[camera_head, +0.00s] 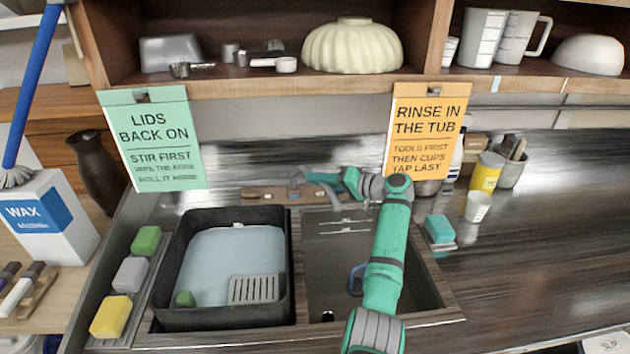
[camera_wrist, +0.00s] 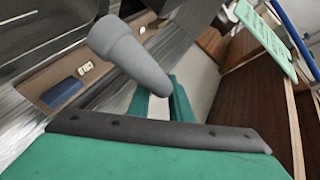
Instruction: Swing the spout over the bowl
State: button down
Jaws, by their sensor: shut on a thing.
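The grey spout (camera_head: 298,178) rises at the back of the sink, near the divide between the black tub and the sink bowl (camera_head: 330,255). In the wrist view the spout (camera_wrist: 128,52) is a thick grey tube that slants down to my fingers. My gripper (camera_head: 345,182) reaches it from the right, and its green fingers (camera_wrist: 160,103) are closed on the spout. My forearm crosses the right part of the bowl and hides some of it. I cannot tell exactly where the spout's outlet ends.
The black tub (camera_head: 168,262) on the left holds water, a green block and a grey rack. Sponges (camera_head: 130,275) lie left of it. A teal sponge (camera_head: 439,229) and a white cup (camera_head: 478,206) stand to the right. The orange sign (camera_head: 425,130) hangs close above my wrist.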

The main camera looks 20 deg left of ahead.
jog(key=c, duration=1.6)
grip_release()
jog(key=shift+s+a+f, duration=0.1)
jog(key=shift+f, duration=0.25)
jog(key=shift+r, duration=0.15)
jog(key=shift+r, duration=0.1)
jog(key=v, duration=1.1)
